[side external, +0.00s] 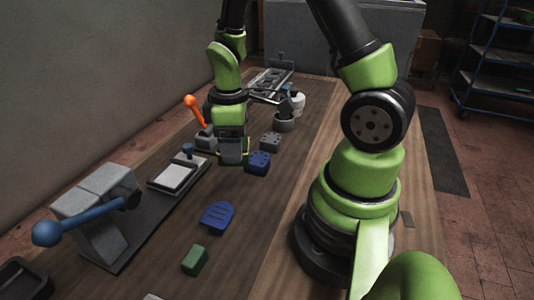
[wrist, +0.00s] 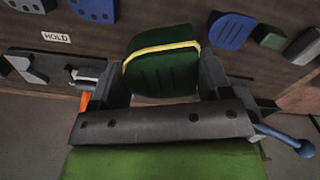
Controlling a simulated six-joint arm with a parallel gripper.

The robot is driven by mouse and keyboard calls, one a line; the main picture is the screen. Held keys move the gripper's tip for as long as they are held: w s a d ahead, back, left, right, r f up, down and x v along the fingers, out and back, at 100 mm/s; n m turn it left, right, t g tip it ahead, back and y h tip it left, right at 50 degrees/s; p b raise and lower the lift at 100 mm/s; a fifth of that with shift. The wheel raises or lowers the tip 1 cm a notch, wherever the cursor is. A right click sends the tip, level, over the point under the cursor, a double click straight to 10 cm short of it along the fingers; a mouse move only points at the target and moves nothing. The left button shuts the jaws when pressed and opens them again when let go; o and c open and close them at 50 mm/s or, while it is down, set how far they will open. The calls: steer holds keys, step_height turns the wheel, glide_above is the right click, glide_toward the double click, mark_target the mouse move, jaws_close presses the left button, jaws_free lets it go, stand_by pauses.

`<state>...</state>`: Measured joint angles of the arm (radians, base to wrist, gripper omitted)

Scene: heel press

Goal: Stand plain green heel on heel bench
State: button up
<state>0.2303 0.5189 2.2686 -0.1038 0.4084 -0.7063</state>
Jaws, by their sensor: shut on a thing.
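My gripper (side external: 232,158) is shut on a dark green grooved piece with a yellow band (wrist: 162,62), held between both fingers above the table in the wrist view. In the side view the piece is mostly hidden by my gripper. A small plain green block (side external: 194,260) lies on the table at the front; it also shows at the upper right of the wrist view (wrist: 272,37). I cannot tell for sure which fixture is the heel bench; a low plate with a pale pad and blue knob (side external: 180,173) sits left of my gripper.
A grey press with a blue lever (side external: 95,215) stands at the left. An orange-handled clamp (side external: 196,112) is behind the pad. A blue sole (side external: 217,217), a blue holed block (side external: 258,163) and a grey block (side external: 270,141) lie on the table. A HOLD label (wrist: 56,37) shows.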

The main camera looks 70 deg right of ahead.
steer(key=shift+s+f, duration=0.1)
steer(key=shift+s, duration=0.35)
glide_above(243, 193)
step_height(243, 193, down, 5)
steer(key=shift+f, duration=2.4)
steer(key=shift+f, duration=0.1)
steer(key=o, duration=1)
steer(key=shift+c, duration=0.2)
